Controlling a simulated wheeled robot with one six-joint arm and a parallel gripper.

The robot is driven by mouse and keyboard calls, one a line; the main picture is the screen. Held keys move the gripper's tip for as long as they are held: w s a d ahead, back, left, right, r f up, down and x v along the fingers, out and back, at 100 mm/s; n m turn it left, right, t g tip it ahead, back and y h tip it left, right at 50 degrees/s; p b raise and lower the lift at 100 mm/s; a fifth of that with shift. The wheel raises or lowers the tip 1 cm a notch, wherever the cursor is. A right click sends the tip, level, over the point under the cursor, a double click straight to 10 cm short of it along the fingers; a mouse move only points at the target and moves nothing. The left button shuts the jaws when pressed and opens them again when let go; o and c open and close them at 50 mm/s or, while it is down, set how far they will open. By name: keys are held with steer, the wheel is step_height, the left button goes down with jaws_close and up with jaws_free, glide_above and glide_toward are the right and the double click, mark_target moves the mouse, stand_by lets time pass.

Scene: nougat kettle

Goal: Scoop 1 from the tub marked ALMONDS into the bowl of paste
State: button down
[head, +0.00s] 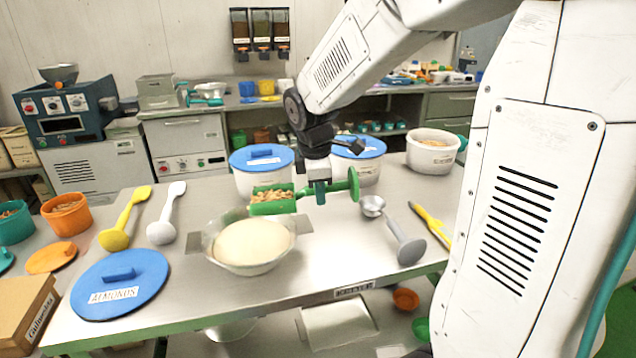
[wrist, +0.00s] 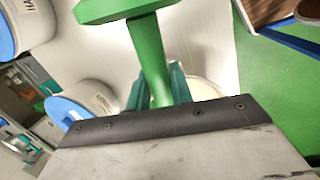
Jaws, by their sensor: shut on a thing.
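My gripper (head: 319,190) is shut on the handle of a green scoop (head: 273,208). In the wrist view my gripper (wrist: 158,88) has teal fingers on both sides of the green handle (wrist: 150,55). The scoop's trough holds a heap of tan pieces that look like almonds (head: 272,196). It is above the table, over the far edge of the bowl of paste (head: 252,250), and looks about level. The paste is pale and smooth. A blue lid marked ALMONDS (head: 120,285) lies at the table's front left. An open white tub (head: 432,158) with brownish contents stands back right; its label is not readable.
Two white tubs with blue lids (head: 262,158) (head: 357,148) stand behind the scoop. A yellow scoop (head: 120,228) and a white scoop (head: 163,228) lie left of the bowl. A grey scoop (head: 407,247) and a yellow-handled tool (head: 430,222) lie to the right.

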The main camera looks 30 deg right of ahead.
steer(key=w+a+r+n+g+h, duration=0.1)
steer(key=w+a+r+g+h, duration=0.4)
steer(key=a+r+h, duration=0.4)
steer(key=shift+w+a+h, duration=0.3)
steer(key=shift+a+h, duration=0.5)
steer(key=shift+a, duration=0.05)
step_height(320, 180, up, 5)
steer(key=t+y, duration=0.2)
steer(key=y, duration=0.2)
steer(key=t+y, duration=0.1)
steer(key=y, duration=0.2)
steer(key=m+t+y, duration=0.1)
steer(key=t+y, duration=0.1)
steer(key=y, duration=0.2)
steer(key=shift+t+y, duration=0.3)
steer(key=shift+f, duration=0.15)
